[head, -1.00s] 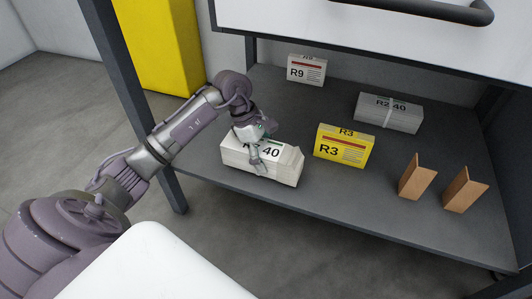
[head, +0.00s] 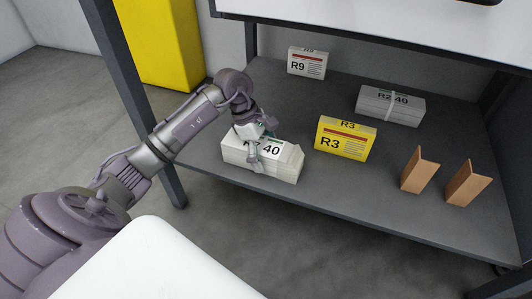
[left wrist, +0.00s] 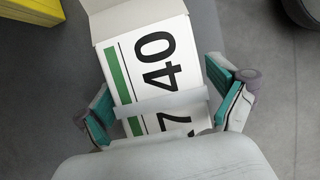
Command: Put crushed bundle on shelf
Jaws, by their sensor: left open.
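A white bundle (head: 285,165) labelled with a green bar and "40" lies on the dark shelf (head: 340,195) near its front left edge. A pale strap runs around it, and its right end looks bent. The bundle also shows in the left wrist view (left wrist: 150,60), between the two fingers. My left gripper (head: 258,155) is at the bundle from above. In the left wrist view the left gripper (left wrist: 168,105) is open, with one teal-padded finger on each side of the bundle. Whether the pads touch it I cannot tell. My right gripper is not in view.
Two brown angled brackets (head: 419,172) stand at the right. A dark post (head: 125,80) rises at the shelf's left.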

